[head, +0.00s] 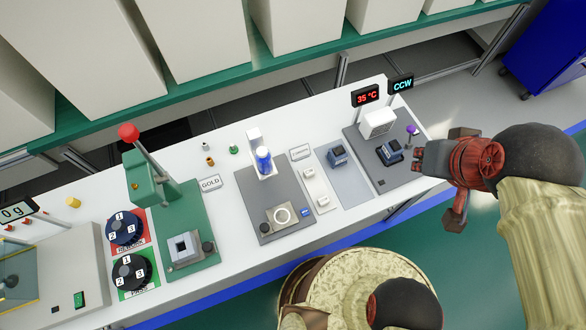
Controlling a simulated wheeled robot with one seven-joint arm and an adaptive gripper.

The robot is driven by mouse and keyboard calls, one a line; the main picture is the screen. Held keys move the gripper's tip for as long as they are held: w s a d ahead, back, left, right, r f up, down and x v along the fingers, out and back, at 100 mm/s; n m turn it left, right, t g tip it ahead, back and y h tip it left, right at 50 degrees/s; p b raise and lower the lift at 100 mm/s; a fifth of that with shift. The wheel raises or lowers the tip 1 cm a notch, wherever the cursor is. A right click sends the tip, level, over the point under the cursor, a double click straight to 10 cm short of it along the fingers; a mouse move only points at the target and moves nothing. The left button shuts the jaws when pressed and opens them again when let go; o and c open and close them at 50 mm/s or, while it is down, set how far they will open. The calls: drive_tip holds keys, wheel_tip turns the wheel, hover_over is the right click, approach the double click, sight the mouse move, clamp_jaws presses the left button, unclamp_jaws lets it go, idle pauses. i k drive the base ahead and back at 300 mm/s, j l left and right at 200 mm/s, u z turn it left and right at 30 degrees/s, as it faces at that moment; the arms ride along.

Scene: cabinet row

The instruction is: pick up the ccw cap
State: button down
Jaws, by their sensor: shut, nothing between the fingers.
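A lit sign reading CCW (402,86) stands at the back right of the white bench, behind a grey station plate (381,181). My gripper (420,158) is at the bench's right end, beside the plate and right of the purple knob. It is shut and empty. My arm hides what lies behind it.
A green press (150,180) with a red-knobbed lever stands farther left. Small brown and green pieces (234,150) lie at the back. The floor in front is green.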

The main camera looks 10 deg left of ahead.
sight(322, 200)
drive_tip(key=u, duration=0.9)
